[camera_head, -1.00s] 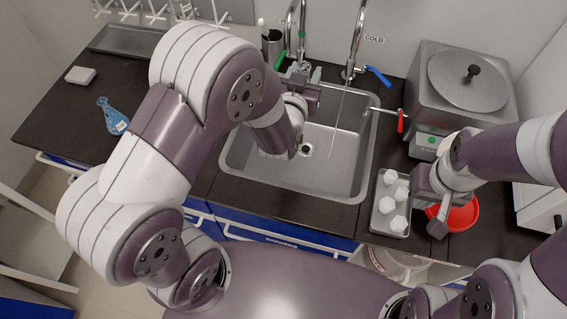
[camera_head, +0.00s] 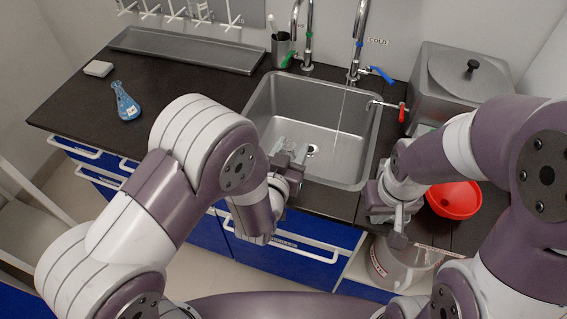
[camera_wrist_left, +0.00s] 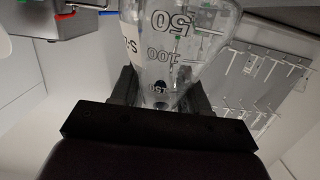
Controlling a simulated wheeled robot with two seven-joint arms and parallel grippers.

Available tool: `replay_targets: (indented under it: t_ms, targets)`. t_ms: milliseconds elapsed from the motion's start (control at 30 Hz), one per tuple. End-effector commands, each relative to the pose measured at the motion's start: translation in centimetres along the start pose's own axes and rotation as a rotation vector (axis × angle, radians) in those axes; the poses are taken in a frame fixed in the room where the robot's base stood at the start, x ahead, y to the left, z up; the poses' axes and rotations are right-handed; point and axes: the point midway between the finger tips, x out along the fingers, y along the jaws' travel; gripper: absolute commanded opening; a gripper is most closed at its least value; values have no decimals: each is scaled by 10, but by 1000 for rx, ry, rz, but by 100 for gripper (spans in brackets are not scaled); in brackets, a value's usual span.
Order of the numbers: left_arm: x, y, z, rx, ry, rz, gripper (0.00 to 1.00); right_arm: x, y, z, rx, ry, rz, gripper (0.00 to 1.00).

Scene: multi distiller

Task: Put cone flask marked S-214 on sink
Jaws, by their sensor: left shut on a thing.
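My left gripper (camera_head: 288,162) is over the front part of the sink (camera_head: 262,101). In the left wrist view my left gripper (camera_wrist_left: 158,92) is shut on a clear cone flask (camera_wrist_left: 190,50) with black volume marks. In the head view the clear flask is hard to make out. Another cone flask (camera_head: 126,103), with blue liquid and a white label, stands on the left counter. My right gripper (camera_head: 398,225) is at the counter's front edge; its jaws are unclear.
Two taps (camera_head: 358,45) stand behind the sink, and a thin water stream falls into it. A steel tank (camera_head: 460,85) with a red-handled tap (camera_head: 402,112) stands at right. A red bowl (camera_head: 455,200) is beside my right arm. The left counter (camera_head: 75,115) has free room.

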Motion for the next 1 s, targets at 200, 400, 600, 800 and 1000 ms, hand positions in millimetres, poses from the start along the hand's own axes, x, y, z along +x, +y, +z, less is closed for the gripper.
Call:
replay_targets:
  t_ms: [200, 400, 600, 800, 1000]
  targets:
    - [7, -14, 25, 1, -3, 2, 0, 1, 0, 0, 0, 0, 0, 0]
    - [11, -14, 48, -1, 1, 2, 0, 2, 0, 0, 0, 0, 0, 0]
    - [11, -14, 48, 0, 2, 2, 0, 2, 0, 0, 0, 0, 0, 0]
    - [11, -13, 51, 0, 1, 1, 68, 5, 0, 1, 0, 0, 0, 0]
    - [11, -13, 51, 0, 1, 1, 71, 4, 0, 1, 0, 0, 0, 0]
